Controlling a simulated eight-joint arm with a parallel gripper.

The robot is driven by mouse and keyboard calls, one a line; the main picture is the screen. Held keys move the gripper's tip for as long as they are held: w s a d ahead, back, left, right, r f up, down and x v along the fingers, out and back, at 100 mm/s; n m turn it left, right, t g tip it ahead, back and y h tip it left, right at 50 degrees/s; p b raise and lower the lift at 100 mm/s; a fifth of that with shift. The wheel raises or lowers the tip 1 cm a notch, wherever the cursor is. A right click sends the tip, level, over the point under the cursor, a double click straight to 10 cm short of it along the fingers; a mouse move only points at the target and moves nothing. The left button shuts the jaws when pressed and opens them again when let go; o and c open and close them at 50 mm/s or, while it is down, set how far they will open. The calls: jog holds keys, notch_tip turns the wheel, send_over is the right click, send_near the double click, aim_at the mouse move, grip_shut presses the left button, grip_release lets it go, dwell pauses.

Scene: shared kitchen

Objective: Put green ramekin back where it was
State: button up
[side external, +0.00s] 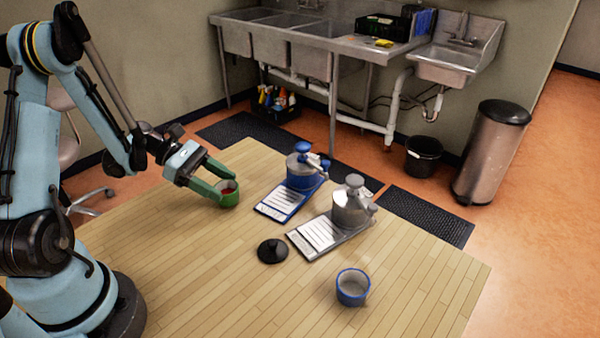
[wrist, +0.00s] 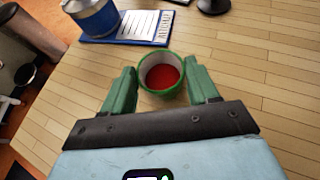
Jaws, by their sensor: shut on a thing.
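The green ramekin (side external: 229,194) holds something red and is at the far left part of the wooden table, left of the blue-based device. My gripper (side external: 224,181) is shut on it, one green finger on each side. In the wrist view the ramekin (wrist: 161,73) sits upright between the fingertips of my gripper (wrist: 162,85), its green rim and red contents showing. Whether its base touches the table I cannot tell.
A blue device on a labelled board (side external: 290,196) and a grey one (side external: 330,228) stand right of the ramekin. A black lid-like object (side external: 272,251) and a blue ramekin (side external: 352,287) are nearer the front. The table's (side external: 190,270) left front is clear.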

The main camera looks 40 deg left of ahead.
jog(key=shift+f, duration=0.3)
jog(key=o, duration=1.2)
jog(key=shift+c, duration=0.2)
jog(key=shift+r, duration=0.1)
jog(key=v, duration=0.7)
jog(key=shift+a+r, duration=0.1)
jog(key=shift+w+d+r, duration=0.1)
jog(key=shift+d+r, duration=0.1)
jog(key=d+r+m+t+y, duration=0.1)
jog(key=d+r+m+y, duration=0.3)
jog(key=d+m, duration=0.3)
jog(key=d+r+m+y, duration=0.4)
jog(key=d+m+y, duration=0.3)
jog(key=m, duration=0.9)
jog(key=shift+s+d+t, duration=0.4)
